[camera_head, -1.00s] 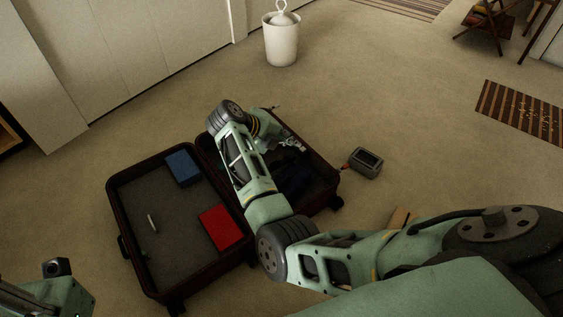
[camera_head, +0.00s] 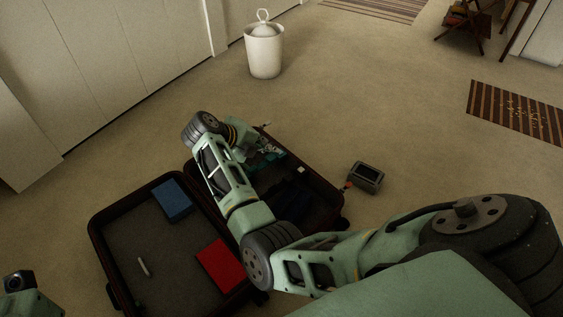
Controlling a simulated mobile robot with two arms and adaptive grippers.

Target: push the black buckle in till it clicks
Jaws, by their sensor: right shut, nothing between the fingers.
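The open suitcase (camera_head: 97,229) lies flat on the carpet with two dark halves. I cannot make out the black buckle; the inside of the right half is dark and partly covered by my right arm. My right arm reaches across the middle of the suitcase, and its gripper (camera_head: 270,157) is over the far part of the right half. The gripper is small and dim here; it is shut with nothing held. My left arm shows only a bit at the lower left edge, and its gripper is out of view.
In the left half lie a blue box (camera_head: 173,200), a red box (camera_head: 220,264) and a small white stick (camera_head: 143,267). A small white piece (camera_head: 301,170) is in the right half. A grey device (camera_head: 366,177) stands right of the suitcase. A white lidded bin (camera_head: 264,52) stands behind.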

